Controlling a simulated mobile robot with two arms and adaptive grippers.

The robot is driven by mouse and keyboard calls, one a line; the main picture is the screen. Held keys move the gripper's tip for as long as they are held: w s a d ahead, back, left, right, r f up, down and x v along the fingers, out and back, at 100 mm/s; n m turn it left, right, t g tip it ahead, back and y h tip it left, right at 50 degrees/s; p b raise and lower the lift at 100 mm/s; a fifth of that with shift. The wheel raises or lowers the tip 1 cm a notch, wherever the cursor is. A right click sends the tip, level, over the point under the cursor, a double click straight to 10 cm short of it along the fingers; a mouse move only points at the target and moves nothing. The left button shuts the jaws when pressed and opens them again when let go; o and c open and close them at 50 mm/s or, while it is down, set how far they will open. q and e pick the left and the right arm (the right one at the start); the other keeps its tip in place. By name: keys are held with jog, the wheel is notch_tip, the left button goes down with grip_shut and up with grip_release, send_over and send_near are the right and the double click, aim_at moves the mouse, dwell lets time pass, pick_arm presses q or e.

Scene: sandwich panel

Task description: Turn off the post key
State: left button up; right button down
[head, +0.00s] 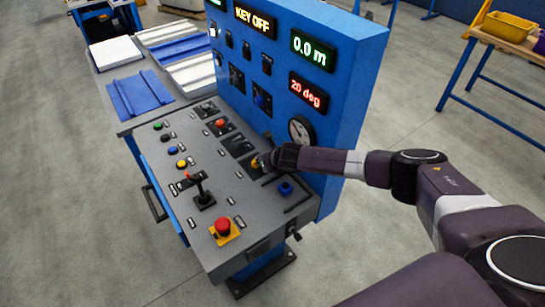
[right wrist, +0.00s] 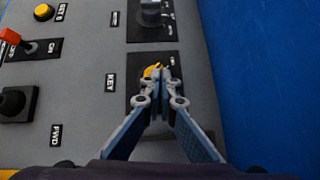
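The post key is a small yellow piece on a black plate, right of the "KEY" label (right wrist: 110,83) in the right wrist view (right wrist: 151,71). In the head view the yellow key (head: 255,164) shows on the console's sloped top, partly hidden by my right gripper (head: 264,161). In the right wrist view my right gripper (right wrist: 160,74) has its fingers close together at the yellow key, and looks shut on it. The lit display (head: 255,21) on the blue upright panel reads "KEY OFF". My left gripper is not in view.
The grey console top (head: 220,184) holds a red mushroom button (head: 223,226), a joystick (head: 203,195) and a blue knob (head: 285,188) close to my right gripper. The blue upright panel (head: 340,100) rises directly behind. A table with a yellow bin (head: 508,27) stands far right.

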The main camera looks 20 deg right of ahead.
jog(key=d+v, duration=0.1)
jog(key=v, duration=0.9)
jog(key=shift+w+d, duration=0.2)
jog(key=shift+r, duration=0.15)
